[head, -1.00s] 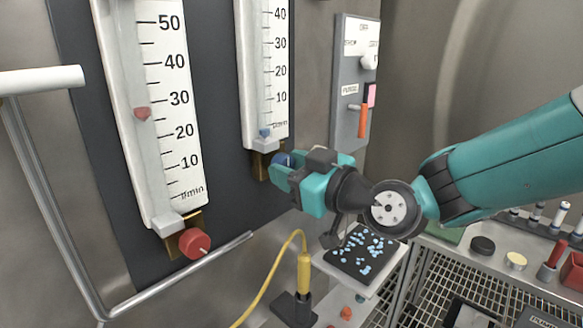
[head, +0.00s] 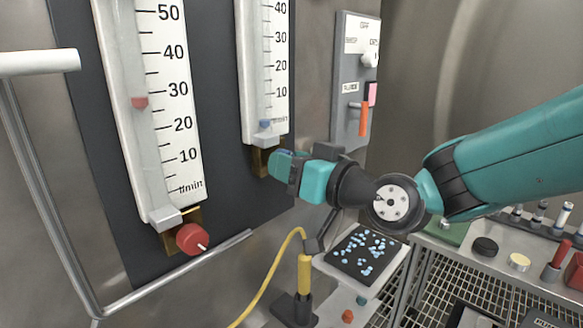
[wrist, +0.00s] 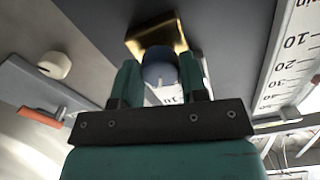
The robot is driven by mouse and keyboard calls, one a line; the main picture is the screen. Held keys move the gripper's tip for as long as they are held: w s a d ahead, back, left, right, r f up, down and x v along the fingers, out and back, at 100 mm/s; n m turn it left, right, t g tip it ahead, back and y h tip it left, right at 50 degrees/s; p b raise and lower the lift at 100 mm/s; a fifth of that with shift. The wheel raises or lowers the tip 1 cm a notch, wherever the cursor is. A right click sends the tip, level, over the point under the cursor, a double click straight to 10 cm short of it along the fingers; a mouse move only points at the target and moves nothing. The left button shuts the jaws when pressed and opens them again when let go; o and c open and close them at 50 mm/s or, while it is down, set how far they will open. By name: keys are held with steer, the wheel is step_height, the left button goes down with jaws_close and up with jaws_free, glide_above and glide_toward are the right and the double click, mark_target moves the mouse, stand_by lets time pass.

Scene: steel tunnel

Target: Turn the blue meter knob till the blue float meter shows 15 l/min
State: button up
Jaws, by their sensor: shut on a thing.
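The blue meter knob (wrist: 159,66) sits between the two fingers of my gripper (wrist: 160,78) in the wrist view, in front of its brass block. My gripper (head: 283,165) is shut on it; in the head view the fingers hide most of the knob. The blue float meter (head: 247,75) is the right-hand white scale. Its blue float (head: 265,124) stands near the bottom of the tube, well below the 10 mark, by the "l/min" lettering.
The red float meter (head: 128,120) stands at left, its float between 20 and 30, with a red knob (head: 193,238) below. A metal rail (head: 180,275) runs in front. A grey switch panel (head: 350,85) with an orange lever is beyond my gripper. A yellow tool (head: 304,270) stands below.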

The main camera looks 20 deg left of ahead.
steer(key=shift+m, duration=0.5)
steer(key=o, duration=0.9)
steer(key=shift+b+v, duration=3.55)
steer(key=shift+v, duration=5.2)
steer(key=shift+s, duration=0.1)
